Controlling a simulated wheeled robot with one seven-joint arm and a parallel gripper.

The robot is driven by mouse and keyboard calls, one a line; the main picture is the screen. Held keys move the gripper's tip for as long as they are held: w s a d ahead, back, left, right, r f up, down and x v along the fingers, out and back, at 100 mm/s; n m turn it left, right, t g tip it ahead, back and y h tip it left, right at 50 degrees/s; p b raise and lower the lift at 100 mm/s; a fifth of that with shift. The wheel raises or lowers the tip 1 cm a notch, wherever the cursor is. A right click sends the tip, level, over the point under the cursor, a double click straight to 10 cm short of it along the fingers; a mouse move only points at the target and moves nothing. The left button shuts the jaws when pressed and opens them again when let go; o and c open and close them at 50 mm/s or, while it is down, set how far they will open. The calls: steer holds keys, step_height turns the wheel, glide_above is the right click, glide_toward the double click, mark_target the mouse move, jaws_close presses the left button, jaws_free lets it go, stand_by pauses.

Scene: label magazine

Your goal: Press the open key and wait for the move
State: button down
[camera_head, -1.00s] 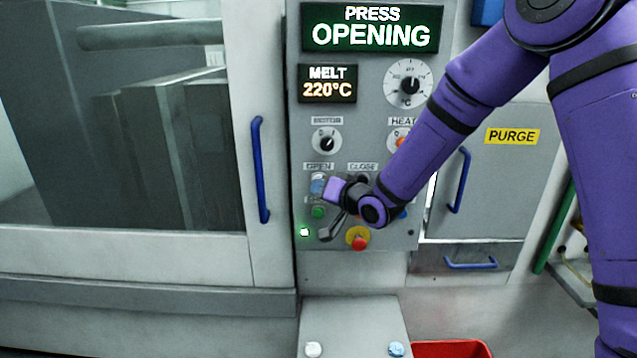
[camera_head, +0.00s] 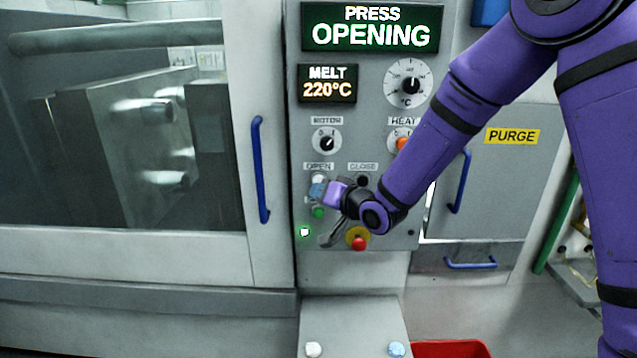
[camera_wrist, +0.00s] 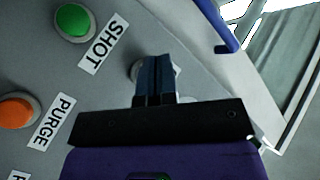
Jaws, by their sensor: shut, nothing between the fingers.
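The open key (camera_head: 318,179) is a pale round button under the OPEN label on the grey control panel (camera_head: 290,215). My gripper (camera_head: 317,190) is shut and empty, its blue-grey fingertips just in front of and slightly below the key. In the wrist view the shut fingers (camera_wrist: 155,75) cover most of a pale round key (camera_wrist: 136,70); whether they touch it I cannot tell. The display (camera_head: 371,27) reads PRESS OPENING. Behind the window, the mould block (camera_head: 140,150) stands apart from the part to its right, with shiny bars showing.
A red and yellow stop button (camera_head: 358,240) and a green button (camera_head: 318,212) sit close below my gripper. The wrist view shows a green SHOT button (camera_wrist: 72,22) and an orange PURGE button (camera_wrist: 18,112). A blue door handle (camera_head: 260,170) stands left of the panel.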

steer(key=s, duration=0.4)
steer(key=shift+s+a, duration=0.1)
steer(key=shift+s, duration=0.2)
steer(key=shift+r, duration=0.1)
stand_by(0.5)
steer(key=s+d+r+g+h, duration=0.1)
steer(key=s+d+r+h, duration=0.4)
steer(key=d, duration=0.4)
steer(key=s+d+r+g+h, duration=0.1)
steer(key=s+d+r+h, duration=0.25)
steer(key=d+r, duration=0.5)
steer(key=s+d+g+h, duration=0.1)
steer(key=s+d, duration=0.2)
steer(key=s, duration=0.5)
steer(key=s+d+r+g, duration=0.1)
steer(key=s+d, duration=0.3)
steer(key=s, duration=0.4)
steer(key=s+d+r+m+g+h, duration=0.1)
steer(key=s+d+g, duration=0.1)
steer(key=s+d, duration=0.2)
steer(key=s, duration=0.3)
steer(key=shift+s+d+g+h, duration=0.2)
steer(key=shift+s+g+h, duration=0.15)
steer(key=shift+s+g, duration=0.05)
